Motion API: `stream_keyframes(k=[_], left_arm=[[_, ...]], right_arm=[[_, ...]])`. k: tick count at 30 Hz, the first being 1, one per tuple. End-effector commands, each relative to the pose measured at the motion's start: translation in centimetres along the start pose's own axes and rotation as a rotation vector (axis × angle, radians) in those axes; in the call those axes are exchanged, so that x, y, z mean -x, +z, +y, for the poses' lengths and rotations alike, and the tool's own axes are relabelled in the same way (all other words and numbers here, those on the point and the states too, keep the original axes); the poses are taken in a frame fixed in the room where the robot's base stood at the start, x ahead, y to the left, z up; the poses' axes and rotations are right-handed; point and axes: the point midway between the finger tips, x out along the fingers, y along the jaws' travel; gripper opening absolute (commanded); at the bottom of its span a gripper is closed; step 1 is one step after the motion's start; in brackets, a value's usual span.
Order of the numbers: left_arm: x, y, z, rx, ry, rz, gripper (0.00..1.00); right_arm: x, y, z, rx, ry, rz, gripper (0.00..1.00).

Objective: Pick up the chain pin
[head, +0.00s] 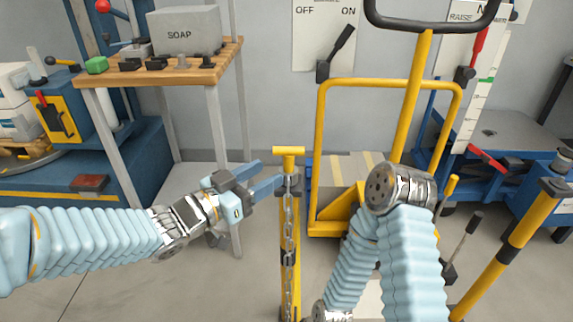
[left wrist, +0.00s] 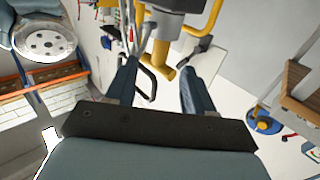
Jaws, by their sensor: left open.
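The chain pin (head: 289,152) is a yellow T-handled pin standing upright at the top of a yellow post (head: 290,285), with a metal chain (head: 289,225) hanging down the post's front. My left gripper (head: 272,173) is open just left of the pin, its blue fingers pointing toward it, with one fingertip close to the post's dark collar. In the left wrist view the yellow pin (left wrist: 160,76) appears between the spread fingers (left wrist: 158,88). I cannot tell whether either finger touches it. My right arm shows at lower right, but its gripper is not visible.
A wooden-topped bench (head: 190,72) with a SOAP box (head: 185,32) stands at upper left. A yellow-framed cart (head: 323,150) is behind the post to the right. Another yellow-black post (head: 505,252) stands at far right. Open floor lies at lower left.

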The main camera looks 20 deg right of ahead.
Motion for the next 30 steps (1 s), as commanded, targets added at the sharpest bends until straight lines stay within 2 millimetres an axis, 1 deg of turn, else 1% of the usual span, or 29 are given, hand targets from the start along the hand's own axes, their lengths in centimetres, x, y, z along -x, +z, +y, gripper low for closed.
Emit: stream_keyframes(k=[1,3,8,12,16,19,25,26,30], left_arm=[[-0.9,0.0,0.0,-0.001,0.002,-0.002,0.53],[-1.7,0.0,0.0,0.000,0.000,-0.001,0.53],[-2.9,0.0,0.0,-0.001,0.000,-0.002,0.53],[-5.2,0.0,0.1,-0.002,0.001,-0.003,0.53],[-7.1,0.0,0.0,-0.002,0.000,-0.003,0.53],[-7.7,0.1,-0.1,-0.001,-0.001,-0.002,0.53],[-7.8,0.1,-0.1,0.000,-0.003,-0.001,0.53],[-7.7,0.1,-0.1,0.000,-0.002,-0.001,0.50],[-7.7,0.1,-0.1,0.000,-0.002,-0.001,0.28]], right_arm=[[0.1,0.0,-0.1,0.001,-0.001,-0.001,0.00],[0.1,0.0,-0.1,0.001,-0.001,-0.001,0.00],[0.2,0.1,-0.2,0.001,-0.001,-0.002,0.00],[0.5,0.1,-0.3,0.002,-0.002,-0.003,0.00],[0.6,0.1,-0.5,0.003,-0.004,-0.004,0.00],[0.6,0.2,-0.5,0.004,-0.004,-0.004,0.00],[0.6,0.2,-0.5,0.004,-0.004,-0.004,0.00],[0.6,0.2,-0.5,0.004,-0.004,-0.004,0.00],[0.6,0.2,-0.5,0.004,-0.004,-0.004,0.00]])
